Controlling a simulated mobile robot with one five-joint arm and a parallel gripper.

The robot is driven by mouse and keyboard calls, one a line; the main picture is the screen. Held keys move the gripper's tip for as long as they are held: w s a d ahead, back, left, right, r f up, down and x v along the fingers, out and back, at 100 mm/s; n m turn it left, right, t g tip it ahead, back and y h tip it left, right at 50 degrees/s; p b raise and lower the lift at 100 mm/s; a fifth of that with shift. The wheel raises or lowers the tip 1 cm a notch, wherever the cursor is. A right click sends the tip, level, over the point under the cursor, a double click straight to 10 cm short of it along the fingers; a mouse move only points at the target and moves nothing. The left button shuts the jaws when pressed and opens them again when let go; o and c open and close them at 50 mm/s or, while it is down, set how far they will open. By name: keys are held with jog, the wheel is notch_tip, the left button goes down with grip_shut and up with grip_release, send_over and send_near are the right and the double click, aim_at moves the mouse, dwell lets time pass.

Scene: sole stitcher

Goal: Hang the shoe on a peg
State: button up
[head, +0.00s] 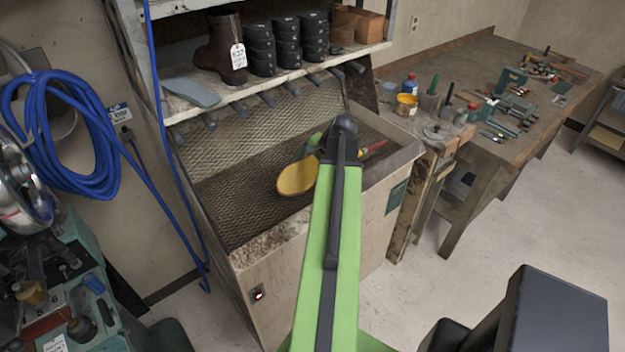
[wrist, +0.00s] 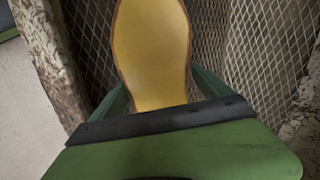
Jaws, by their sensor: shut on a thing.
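The shoe (wrist: 152,50) shows its yellow sole toward the wrist camera, and the rest of it is hidden behind the sole. In the head view the yellow sole (head: 297,177) shows left of my arm, above the mesh-lined bin. My gripper (wrist: 155,97) is shut on the shoe, with a green finger at either side of its near end. In the head view my arm hides most of the gripper. A row of grey pegs (head: 267,98) sticks out below the shelf, and the pegs I can see are bare.
The shelf (head: 285,74) above the pegs holds a brown boot (head: 221,48) with a tag, stacked black parts (head: 287,45) and a wooden box (head: 357,22). The bin's front rim (head: 270,238) lies below. A blue hose (head: 75,135) hangs at left. A cluttered workbench (head: 480,75) stands at right.

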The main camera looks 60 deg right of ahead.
notch_tip(320, 180, down, 4)
jog(key=b, duration=0.4)
jog(key=shift+s+f, duration=0.1)
jog(key=shift+f, duration=0.05)
jog(key=shift+r, duration=0.2)
jog(key=shift+f, duration=0.15)
jog(key=o, duration=1.5)
jog(key=shift+c, duration=0.2)
jog(key=shift+s+r, duration=0.1)
jog(key=shift+r, duration=0.3)
jog(key=p+v, duration=1)
jog(key=v, duration=0.1)
jog(key=shift+r, duration=0.2)
jog(key=shift+s, duration=0.15)
